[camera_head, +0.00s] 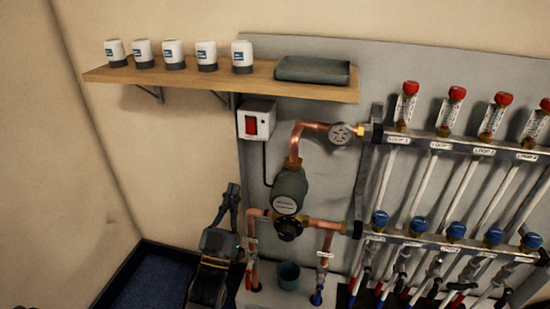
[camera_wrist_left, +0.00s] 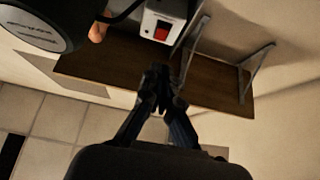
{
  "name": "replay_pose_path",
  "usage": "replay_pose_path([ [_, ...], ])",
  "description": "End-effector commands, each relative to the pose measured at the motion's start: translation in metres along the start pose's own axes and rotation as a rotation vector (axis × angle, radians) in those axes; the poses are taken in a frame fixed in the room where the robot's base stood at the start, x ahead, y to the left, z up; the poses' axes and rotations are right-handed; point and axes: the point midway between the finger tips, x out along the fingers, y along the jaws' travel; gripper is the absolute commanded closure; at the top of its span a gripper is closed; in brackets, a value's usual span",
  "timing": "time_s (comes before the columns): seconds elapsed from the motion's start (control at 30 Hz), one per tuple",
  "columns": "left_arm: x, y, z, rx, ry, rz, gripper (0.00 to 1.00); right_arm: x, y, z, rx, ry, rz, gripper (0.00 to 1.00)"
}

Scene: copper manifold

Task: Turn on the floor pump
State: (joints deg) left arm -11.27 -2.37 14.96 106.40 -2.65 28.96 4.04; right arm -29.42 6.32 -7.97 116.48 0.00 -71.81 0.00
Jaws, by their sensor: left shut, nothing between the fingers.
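The floor pump (camera_head: 290,186) is a dark green-grey body with a round label, set in copper pipes on the grey panel. A white switch box (camera_head: 263,109) with a red rocker (camera_head: 251,126) hangs above it, under the shelf; a cable runs down from it. My left gripper (camera_head: 231,190) is shut and empty, pointing up, left of the pump and below the box, apart from both. In the left wrist view the shut fingertips (camera_wrist_left: 159,72) show below the box (camera_wrist_left: 151,22) and its red rocker (camera_wrist_left: 162,32). Whether the rocker is on or off is unclear. My right gripper is not in view.
A wooden shelf (camera_head: 190,82) above holds several white-and-dark containers and a grey tray (camera_head: 312,68). A manifold with red-topped flow meters and blue caps (camera_head: 456,230) stands right. A small dark cup (camera_head: 288,274) sits below the pump. The wall left of the box is clear.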

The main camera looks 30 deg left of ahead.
Motion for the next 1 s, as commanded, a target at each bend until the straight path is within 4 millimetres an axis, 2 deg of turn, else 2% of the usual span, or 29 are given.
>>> replay_pose_path([
  [0.13, 0.002, -0.004, -0.013, 0.005, 0.042, -0.006, 1.0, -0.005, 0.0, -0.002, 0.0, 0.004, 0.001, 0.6],
  [0.43, 0.004, -0.003, -0.013, 0.005, 0.041, -0.006, 1.0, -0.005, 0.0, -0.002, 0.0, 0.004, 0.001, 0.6],
  [0.57, 0.013, -0.003, -0.014, 0.005, 0.042, -0.005, 1.0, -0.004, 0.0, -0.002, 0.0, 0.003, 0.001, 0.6],
  [0.67, 0.028, -0.003, -0.015, 0.006, 0.044, -0.005, 1.0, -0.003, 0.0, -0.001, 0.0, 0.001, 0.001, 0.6],
  [1.0, 0.1, -0.004, -0.017, 0.005, 0.042, -0.005, 1.0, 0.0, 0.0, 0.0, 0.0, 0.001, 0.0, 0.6],
])
